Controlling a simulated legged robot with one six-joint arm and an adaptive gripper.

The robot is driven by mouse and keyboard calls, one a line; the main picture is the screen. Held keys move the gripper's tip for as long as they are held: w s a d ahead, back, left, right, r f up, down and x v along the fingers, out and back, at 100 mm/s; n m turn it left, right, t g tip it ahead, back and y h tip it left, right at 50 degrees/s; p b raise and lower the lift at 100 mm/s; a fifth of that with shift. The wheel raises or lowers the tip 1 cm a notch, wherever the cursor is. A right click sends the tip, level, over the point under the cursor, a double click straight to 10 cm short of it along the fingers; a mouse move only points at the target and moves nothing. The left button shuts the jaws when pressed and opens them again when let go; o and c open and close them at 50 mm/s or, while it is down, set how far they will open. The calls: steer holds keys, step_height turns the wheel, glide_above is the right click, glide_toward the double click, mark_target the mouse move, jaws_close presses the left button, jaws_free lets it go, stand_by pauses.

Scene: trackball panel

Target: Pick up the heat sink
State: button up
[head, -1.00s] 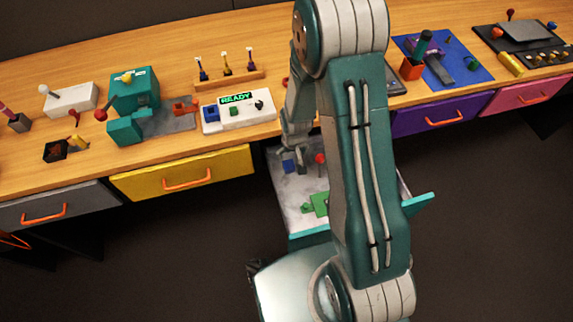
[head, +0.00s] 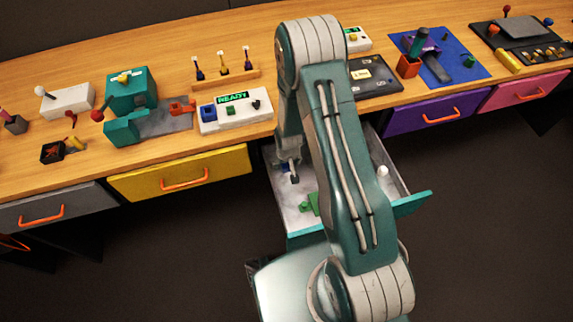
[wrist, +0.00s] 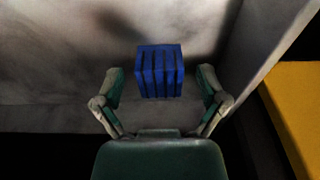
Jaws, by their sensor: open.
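The heat sink (wrist: 160,72) is a blue block with vertical slots in the wrist view. It sits on the pale floor of the open drawer, near a side wall. In the head view only a small blue part of it (head: 284,167) shows beside my gripper (head: 290,175). In the wrist view my gripper (wrist: 160,80) is open, with one finger on each side of the heat sink and a visible gap on both sides. I cannot tell how far above the drawer floor the fingertips are.
The open drawer (head: 306,239) has a teal front and walls around the gripper. A green part (head: 309,204) and a white knob (head: 383,171) are also inside. The closed yellow drawer (head: 180,172) is to the left and the purple drawer (head: 435,115) to the right.

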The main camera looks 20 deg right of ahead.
steer(key=c, duration=1.2)
steer(key=shift+r, duration=0.1)
steer(key=shift+c, duration=0.2)
